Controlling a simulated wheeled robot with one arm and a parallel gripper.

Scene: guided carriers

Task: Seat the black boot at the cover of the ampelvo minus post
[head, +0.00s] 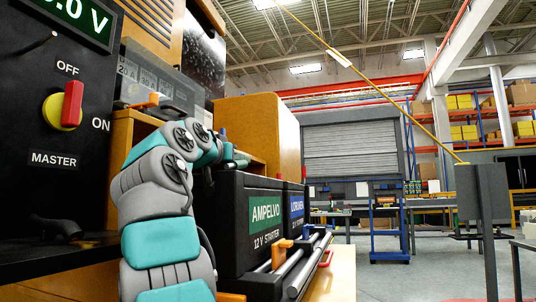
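The Ampelvo battery (230,235) is a black case with a green label reading "AMPELVO 12 V STARTER". It stands right of my arm, which covers its left side. Its minus post and cover cannot be made out. A black, rounded, boot-like piece (55,227) lies on the dark ledge at lower left; I cannot tell if it is the black boot. My teal and grey arm rises in the middle foreground and bends back over the battery's top. My gripper's fingers do not show, so what they hold is hidden.
A black panel (30,120) with a red MASTER switch (73,104) stands at left. A blue-labelled battery (294,205) is behind the Ampelvo. A wooden cabinet (250,130) rises behind them. Rails with an orange latch (282,252) run along the front.

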